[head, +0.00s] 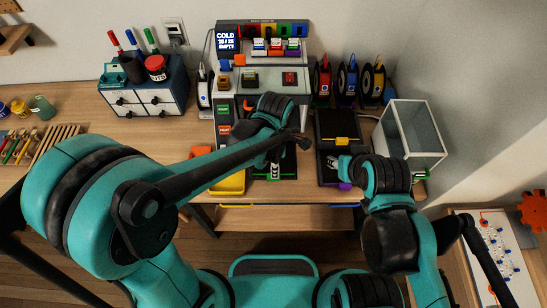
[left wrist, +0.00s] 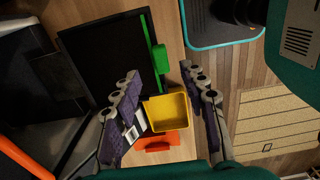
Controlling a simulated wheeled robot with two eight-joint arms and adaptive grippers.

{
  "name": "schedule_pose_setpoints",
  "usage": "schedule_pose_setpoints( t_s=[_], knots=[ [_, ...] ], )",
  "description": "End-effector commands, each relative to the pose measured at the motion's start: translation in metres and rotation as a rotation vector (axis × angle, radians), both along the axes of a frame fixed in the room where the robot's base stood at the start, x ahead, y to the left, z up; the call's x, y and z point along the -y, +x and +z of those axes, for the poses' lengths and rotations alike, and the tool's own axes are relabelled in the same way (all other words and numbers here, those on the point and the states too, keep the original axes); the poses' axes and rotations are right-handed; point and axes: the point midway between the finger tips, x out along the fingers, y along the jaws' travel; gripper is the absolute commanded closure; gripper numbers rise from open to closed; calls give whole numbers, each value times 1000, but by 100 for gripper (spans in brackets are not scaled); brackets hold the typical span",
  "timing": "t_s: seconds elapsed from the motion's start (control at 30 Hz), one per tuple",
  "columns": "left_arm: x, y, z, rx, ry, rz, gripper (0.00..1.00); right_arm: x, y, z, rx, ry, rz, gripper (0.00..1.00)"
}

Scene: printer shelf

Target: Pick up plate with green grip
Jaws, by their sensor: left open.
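The black plate (left wrist: 105,55) with a green grip (left wrist: 157,57) lies in the upper middle of the left wrist view. In the head view its dark surface (head: 288,167) shows partly behind my left arm, with a bit of green at its front. My left gripper (left wrist: 168,112) is open and empty, its two fingers spread apart. A yellow bin (left wrist: 166,110) appears between the fingers, with the green grip beyond their tips. In the head view my left gripper (head: 275,168) is mostly hidden by its own wrist. My right gripper (head: 338,165) is by another black plate; its jaws are not clear.
A black plate with a yellow grip (head: 342,141) lies to the right, with a purple grip (head: 345,185) near it. An orange grip (left wrist: 157,142) is beside the yellow bin. A glass-walled box (head: 412,135) stands right. Spools (head: 347,82) and a printer (head: 262,45) stand behind.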

Motion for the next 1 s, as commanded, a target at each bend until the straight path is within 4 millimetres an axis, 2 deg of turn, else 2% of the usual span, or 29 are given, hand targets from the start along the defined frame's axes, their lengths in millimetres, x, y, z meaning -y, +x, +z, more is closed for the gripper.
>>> schedule_pose_setpoints(
  t_s=[0.03,0.4,0.7,0.73,0.8,0.9,1.0],
  knots=[
    [0,0,-9,0,0,0,57,0,0,-5,0,0,0,60],
    [-3,1,-60,2,-1,-2,57,0,0,-22,0,0,0,60],
    [-4,1,-65,3,-1,-2,57,0,0,-22,0,0,0,60],
    [-4,1,-65,3,-1,-2,60,0,0,-22,0,0,0,60],
    [-4,1,-65,3,-1,-2,78,0,0,-22,0,0,0,60],
    [-4,1,-65,3,-1,-2,100,0,0,-22,0,0,0,60],
    [-3,1,-65,3,-1,-2,100,0,0,-22,0,0,0,60]
  ],
)
